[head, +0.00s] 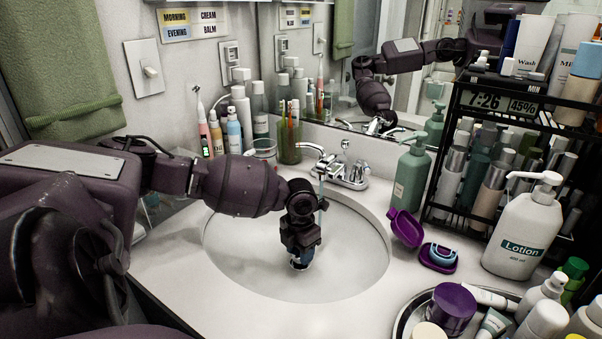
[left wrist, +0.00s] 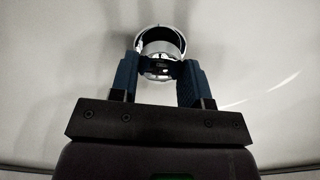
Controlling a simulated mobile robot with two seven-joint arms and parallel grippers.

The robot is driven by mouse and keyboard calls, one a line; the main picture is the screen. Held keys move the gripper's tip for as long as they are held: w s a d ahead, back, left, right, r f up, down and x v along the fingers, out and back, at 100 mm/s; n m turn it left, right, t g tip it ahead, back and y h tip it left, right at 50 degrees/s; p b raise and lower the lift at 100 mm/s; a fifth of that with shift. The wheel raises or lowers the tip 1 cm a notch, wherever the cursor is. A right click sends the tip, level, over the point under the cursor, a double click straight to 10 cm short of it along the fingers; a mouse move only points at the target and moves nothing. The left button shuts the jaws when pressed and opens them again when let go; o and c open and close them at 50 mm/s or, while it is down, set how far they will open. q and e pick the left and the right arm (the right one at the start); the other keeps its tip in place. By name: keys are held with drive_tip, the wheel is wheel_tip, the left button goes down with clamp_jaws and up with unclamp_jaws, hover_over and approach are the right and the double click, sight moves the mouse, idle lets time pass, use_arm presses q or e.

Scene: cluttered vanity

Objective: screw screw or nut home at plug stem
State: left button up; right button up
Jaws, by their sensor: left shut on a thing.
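My left gripper (head: 299,262) points down into the white sink basin (head: 355,270), low over its bottom. In the left wrist view its two blue fingers (left wrist: 160,76) are shut on a small dark and chrome piece (left wrist: 160,66), which looks like the screw or nut. A chrome ring with a dark inside (left wrist: 162,40), at the drain, shows just beyond the fingertips. The held piece overlaps it in the picture; I cannot tell whether they touch or how threads sit. The plug stem cannot be told apart. In the head view the gripper hides the drain area.
The chrome faucet (head: 345,168) stands close behind my left wrist. A green pump bottle (head: 411,178), a purple open case (head: 437,257), a lotion bottle (head: 522,230) and a crowded tray (head: 405,318) stand right of the basin. Toothbrushes and bottles (head: 234,130) stand behind. The front left counter is clear.

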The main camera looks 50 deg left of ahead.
use_arm(q)
drive_tip(key=shift+m, duration=1)
use_arm(e)
drive_tip(key=shift+s+f, duration=0.2)
drive_tip(key=shift+f, duration=0.1)
use_arm(q)
drive_tip(key=o, duration=1.1)
drive_tip(key=shift+r, duration=0.1)
use_arm(e)
drive_tip(key=shift+r, duration=0.1)
